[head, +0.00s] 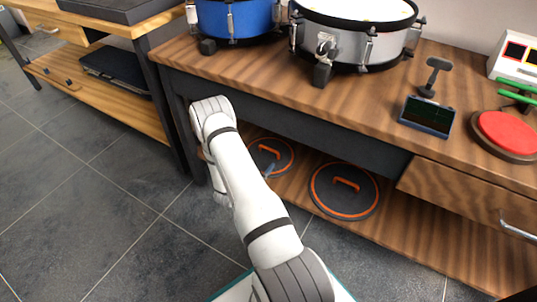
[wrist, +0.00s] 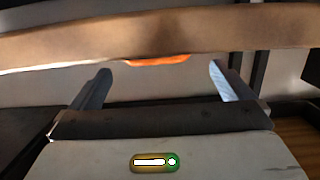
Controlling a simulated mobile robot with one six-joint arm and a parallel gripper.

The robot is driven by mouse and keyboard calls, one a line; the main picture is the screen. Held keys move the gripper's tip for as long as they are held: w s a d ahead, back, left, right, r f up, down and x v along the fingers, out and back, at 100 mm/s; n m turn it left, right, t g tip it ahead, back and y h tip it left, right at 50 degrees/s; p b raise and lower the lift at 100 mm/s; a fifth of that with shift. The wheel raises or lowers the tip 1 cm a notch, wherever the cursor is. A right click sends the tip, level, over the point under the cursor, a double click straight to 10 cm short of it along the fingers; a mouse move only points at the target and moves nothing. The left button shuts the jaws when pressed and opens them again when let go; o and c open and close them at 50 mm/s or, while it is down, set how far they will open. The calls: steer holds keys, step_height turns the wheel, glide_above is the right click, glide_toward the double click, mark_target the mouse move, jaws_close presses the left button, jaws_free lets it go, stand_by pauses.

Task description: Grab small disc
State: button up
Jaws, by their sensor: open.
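The small disc (head: 270,150), dark with an orange rim and orange handle, lies on the lower shelf under the table. Its near left part is hidden by my arm. My gripper is mostly hidden behind the arm in the head view; one grey finger (head: 268,171) shows at the disc's near edge. In the wrist view my gripper (wrist: 160,72) is open, its two fingers wide apart with nothing held. A strip of orange (wrist: 157,59) shows ahead between the fingertips, partly covered by a brown band; I cannot tell whether it is rim or handle.
A larger similar disc (head: 344,190) lies to the right on the same lower shelf (head: 425,235). The tabletop (head: 250,68) overhangs the shelf, with a dark table leg (head: 165,105) at left. Drums (head: 355,40), a small screen (head: 427,115) and a red pad (head: 508,132) stand above.

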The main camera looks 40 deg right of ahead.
mark_target(266, 158)
steer(key=b+x, duration=0.1)
steer(key=x, duration=0.1)
steer(key=b+x, duration=0.1)
steer(key=x, duration=0.1)
steer(key=b+x, duration=0.1)
steer(key=x, duration=0.1)
steer(key=shift+s+d, duration=0.15)
steer(key=shift+d, duration=0.2)
steer(key=shift+c, duration=0.2)
steer(key=c, duration=0.8)
